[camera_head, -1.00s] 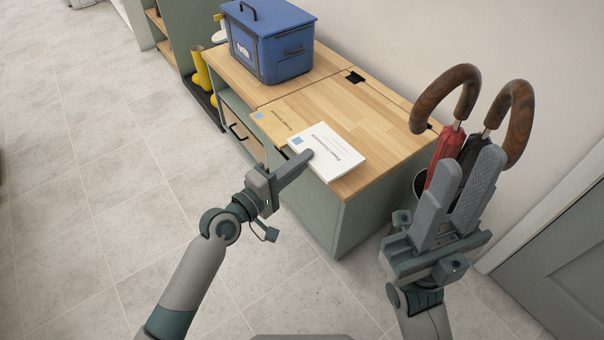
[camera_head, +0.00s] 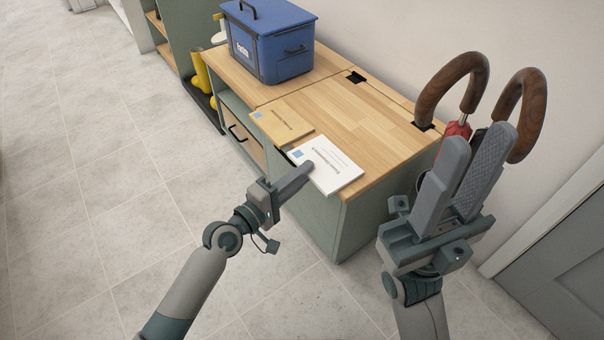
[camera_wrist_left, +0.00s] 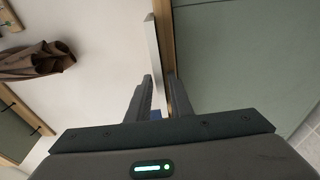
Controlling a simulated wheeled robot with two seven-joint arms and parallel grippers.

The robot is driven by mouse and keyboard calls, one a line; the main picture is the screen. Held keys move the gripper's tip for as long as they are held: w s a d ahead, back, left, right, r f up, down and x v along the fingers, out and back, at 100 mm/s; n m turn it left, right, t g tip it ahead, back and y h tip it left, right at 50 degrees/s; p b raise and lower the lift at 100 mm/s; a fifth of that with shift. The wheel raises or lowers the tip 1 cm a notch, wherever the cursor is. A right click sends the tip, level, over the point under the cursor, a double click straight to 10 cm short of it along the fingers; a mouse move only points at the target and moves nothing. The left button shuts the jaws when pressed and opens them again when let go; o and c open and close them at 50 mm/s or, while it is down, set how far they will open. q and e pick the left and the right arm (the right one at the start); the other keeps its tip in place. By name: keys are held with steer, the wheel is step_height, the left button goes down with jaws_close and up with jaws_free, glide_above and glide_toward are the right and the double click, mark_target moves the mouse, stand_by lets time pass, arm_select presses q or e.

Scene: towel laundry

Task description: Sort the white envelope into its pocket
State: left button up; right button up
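The white envelope (camera_head: 330,172) lies at the front edge of the wooden cabinet top, its near side sticking out past the edge. It has a blue square and printed text. My left gripper (camera_head: 306,166) is at its front edge, with one finger over its top face. In the left wrist view, the left gripper's fingers (camera_wrist_left: 161,85) stand apart with a narrow gap, the envelope's pale edge (camera_wrist_left: 153,55) in front of them. The lower finger is hidden in the head view. My right gripper (camera_head: 470,165) is open and empty, raised at the right. I cannot make out a pocket.
A tan envelope (camera_head: 281,121) lies behind the white one on the cabinet top (camera_head: 365,125). A blue lidded box (camera_head: 268,45) stands at the back. Umbrellas with wooden handles (camera_head: 530,110) stand behind my right gripper. The floor at left is clear.

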arm_select(q)
steer(key=shift+o, duration=0.3)
steer(key=v, duration=1.7)
steer(key=shift+s+r, duration=0.2)
steer(key=shift+r, duration=0.05)
steer(key=shift+a, duration=0.1)
